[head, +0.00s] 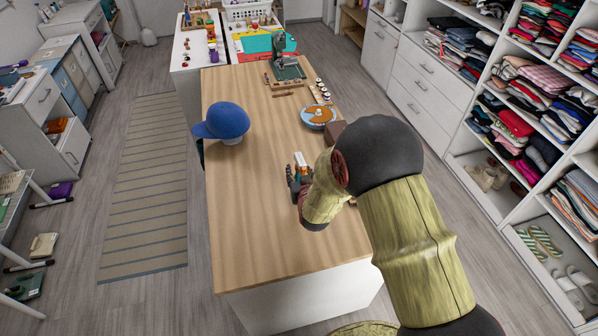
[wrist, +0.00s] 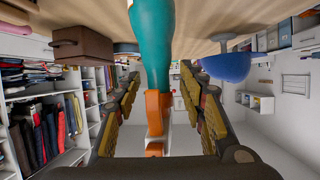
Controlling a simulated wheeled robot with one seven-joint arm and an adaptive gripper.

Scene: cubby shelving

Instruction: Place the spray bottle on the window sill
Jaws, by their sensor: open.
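The spray bottle has a teal body and an orange spray head (wrist: 153,112). In the wrist view, which looks upside down, it stands on the wooden table top. My gripper (wrist: 158,85) is open, with one finger on each side of the spray head; I cannot tell whether either finger touches it. In the head view my gripper (head: 299,178) is low over the middle of the table, and the bottle is mostly hidden there by my gripper and arm. No window sill is in view.
On the wooden table (head: 250,245) are a blue cap (head: 228,121) on a white stand, a round blue and orange item (head: 318,116), a brown box (wrist: 84,45) and a sewing machine (head: 284,62). Clothes shelves (head: 480,160) stand right. The table's near end is clear.

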